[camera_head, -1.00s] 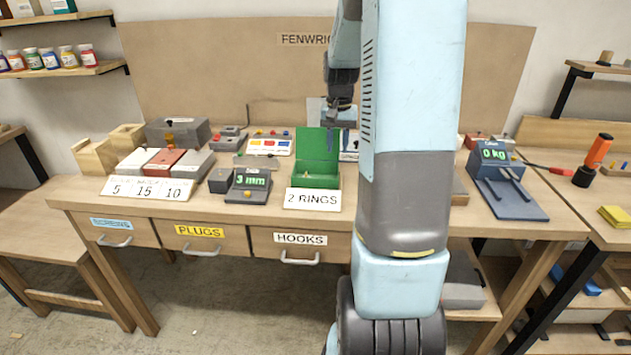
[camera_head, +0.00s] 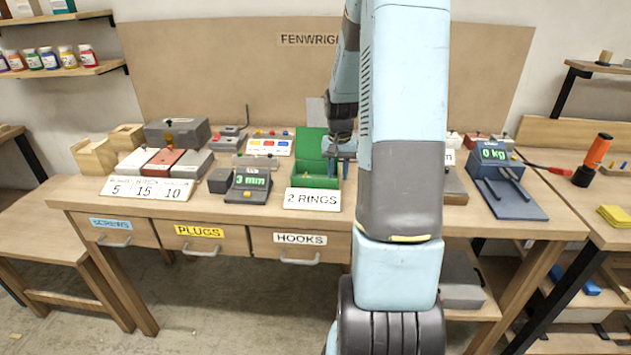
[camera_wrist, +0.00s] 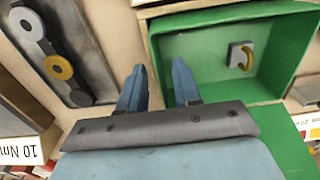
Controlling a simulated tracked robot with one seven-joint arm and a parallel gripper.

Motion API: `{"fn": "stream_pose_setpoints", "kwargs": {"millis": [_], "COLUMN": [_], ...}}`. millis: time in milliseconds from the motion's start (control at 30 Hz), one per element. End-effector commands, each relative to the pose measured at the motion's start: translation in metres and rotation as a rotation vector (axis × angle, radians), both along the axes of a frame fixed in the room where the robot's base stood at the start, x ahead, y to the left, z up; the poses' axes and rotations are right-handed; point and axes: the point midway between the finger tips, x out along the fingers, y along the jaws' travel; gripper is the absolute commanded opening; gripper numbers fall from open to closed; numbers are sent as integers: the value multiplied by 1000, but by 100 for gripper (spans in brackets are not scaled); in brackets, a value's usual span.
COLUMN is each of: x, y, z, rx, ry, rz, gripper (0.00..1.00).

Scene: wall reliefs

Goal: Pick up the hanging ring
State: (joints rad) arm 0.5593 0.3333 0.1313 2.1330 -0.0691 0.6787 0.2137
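The green box (camera_head: 307,182) stands with its lid up behind the "2 RINGS" sign. In the wrist view, a small yellow curved piece (camera_wrist: 247,59) sits at a grey square mount (camera_wrist: 236,49) inside the green box (camera_wrist: 206,28). It looks like the hanging ring, but I cannot tell whether it is a full loop. My gripper (camera_head: 338,170) is above the right side of the box.
A grey plate with round discs (camera_wrist: 60,68) lies left of the fingers. The "2 RINGS" sign (camera_head: 312,200) fronts the box. The 3 mm gauge (camera_head: 247,185) stands left of it. A blue scale (camera_head: 497,178) reads 0 kg at right. My arm hides part of the bench.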

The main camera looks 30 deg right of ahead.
Motion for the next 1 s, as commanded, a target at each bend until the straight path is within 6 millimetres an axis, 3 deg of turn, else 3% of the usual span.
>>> {"fn": "stream_pose_setpoints", "kwargs": {"millis": [133, 467, 1000], "x": [0, 0, 0], "y": [0, 0, 1], "z": [0, 0, 1], "rx": [0, 0, -1], "ry": [0, 0, -1], "rz": [0, 1, 1], "gripper": [32, 0, 0]}}
